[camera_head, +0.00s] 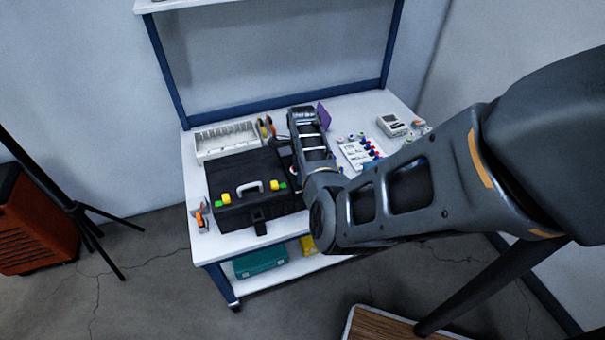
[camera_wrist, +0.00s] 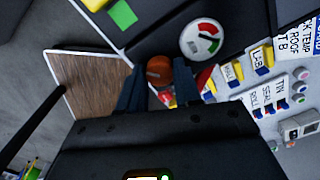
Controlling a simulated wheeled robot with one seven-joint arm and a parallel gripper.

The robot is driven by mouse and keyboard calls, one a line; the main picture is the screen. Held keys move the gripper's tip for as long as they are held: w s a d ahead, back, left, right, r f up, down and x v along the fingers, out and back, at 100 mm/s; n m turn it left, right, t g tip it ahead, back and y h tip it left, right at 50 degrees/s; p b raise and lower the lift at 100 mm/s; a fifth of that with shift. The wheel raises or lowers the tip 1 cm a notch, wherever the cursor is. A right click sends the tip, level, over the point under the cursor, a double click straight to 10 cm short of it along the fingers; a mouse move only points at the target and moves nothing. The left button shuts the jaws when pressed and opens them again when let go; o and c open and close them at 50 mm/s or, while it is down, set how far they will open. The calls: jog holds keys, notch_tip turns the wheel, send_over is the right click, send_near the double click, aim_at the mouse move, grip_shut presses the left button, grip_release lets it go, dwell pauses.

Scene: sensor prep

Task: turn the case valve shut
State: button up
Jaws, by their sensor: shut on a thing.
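The black case (camera_head: 235,213) lies on the white table, its grey handle and yellow latches facing front. In the wrist view a dark part of the case (camera_wrist: 165,28) is at the top, with a green patch beside it. The orange-brown round valve knob (camera_wrist: 159,69) is between my fingertips. My gripper (camera_wrist: 158,72) is shut on this knob. A round gauge (camera_wrist: 198,47) with red and green zones sits just right of it. In the head view my arm hides the knob and the fingertips.
A white slotted tray (camera_head: 226,140) stands behind the case. Right of my wrist are a board with coloured caps (camera_head: 352,153) and a grey meter (camera_head: 392,125). A teal box (camera_head: 260,262) is on the lower shelf. A tripod (camera_head: 73,209) stands left of the table.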

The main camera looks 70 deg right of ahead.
jog(key=o, duration=1)
jog(key=shift+o, duration=0.2)
jog(key=shift+r+b, duration=0.3)
jog(key=shift+r, duration=3.6)
